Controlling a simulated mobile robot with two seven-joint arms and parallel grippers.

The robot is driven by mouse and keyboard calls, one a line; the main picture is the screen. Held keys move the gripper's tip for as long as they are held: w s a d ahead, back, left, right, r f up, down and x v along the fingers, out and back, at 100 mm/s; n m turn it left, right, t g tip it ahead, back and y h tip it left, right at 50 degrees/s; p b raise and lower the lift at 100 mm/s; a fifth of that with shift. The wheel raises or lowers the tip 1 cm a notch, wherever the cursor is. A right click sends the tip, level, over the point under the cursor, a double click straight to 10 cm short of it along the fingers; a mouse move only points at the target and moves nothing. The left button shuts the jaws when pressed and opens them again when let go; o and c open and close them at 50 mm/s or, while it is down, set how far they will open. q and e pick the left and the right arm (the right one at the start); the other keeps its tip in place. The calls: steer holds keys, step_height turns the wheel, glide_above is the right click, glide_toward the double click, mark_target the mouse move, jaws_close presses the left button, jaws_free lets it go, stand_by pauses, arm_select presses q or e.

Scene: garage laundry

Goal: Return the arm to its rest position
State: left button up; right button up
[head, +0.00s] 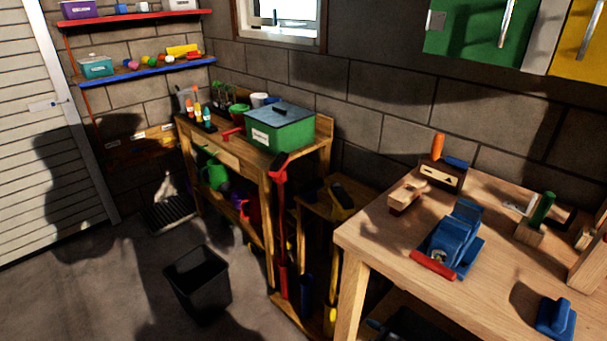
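Neither of my grippers and neither of my arms shows in the head view. Whether they are open, shut or holding something cannot be seen. Dark shadows fall on the floor and on the door at the left.
A wooden workbench (391,244) with a blue vise (455,240) stands at the right. A potting bench (227,148) with a green box (280,128) stands against the wall. A black bin (198,285) is on the floor. The floor (75,300) at the lower left is clear.

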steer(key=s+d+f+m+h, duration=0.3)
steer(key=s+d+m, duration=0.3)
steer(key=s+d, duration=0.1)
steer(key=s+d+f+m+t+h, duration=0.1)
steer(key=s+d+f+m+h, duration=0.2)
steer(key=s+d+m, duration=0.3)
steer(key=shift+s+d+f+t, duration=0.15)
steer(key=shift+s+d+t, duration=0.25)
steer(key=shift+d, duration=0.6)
